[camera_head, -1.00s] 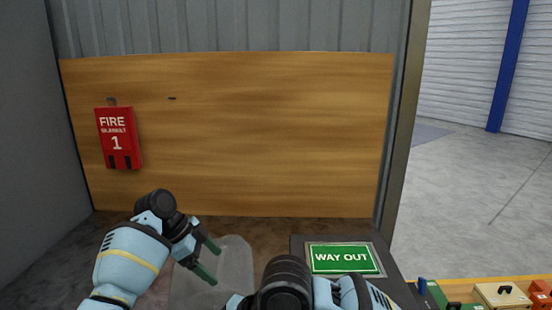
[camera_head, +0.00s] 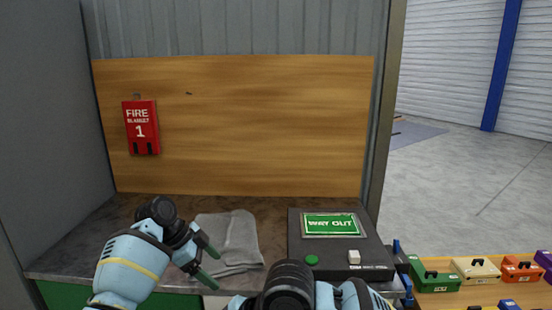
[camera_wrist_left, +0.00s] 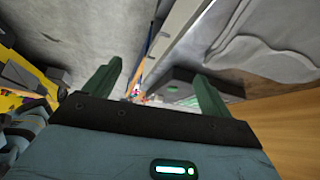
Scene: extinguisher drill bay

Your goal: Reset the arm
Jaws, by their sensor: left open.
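My left gripper (camera_head: 212,264) is open and empty in the head view, in front of and partly over a folded grey cloth (camera_head: 238,240) on the dark worktop. Its two green fingers also show spread apart in the left wrist view (camera_wrist_left: 155,88), with nothing between them. My other arm shows at the bottom middle of the head view, but its fingers are out of the picture. I cannot tell whether the left gripper touches the cloth.
A red fire blanket box (camera_head: 141,128) hangs on the wooden panel (camera_head: 260,120). A dark box with a green WAY OUT sign (camera_head: 331,224), a green button (camera_head: 312,260) and a white switch (camera_head: 354,257) stands right of the cloth. Several coloured cases, including a green one (camera_head: 437,277), stand at lower right.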

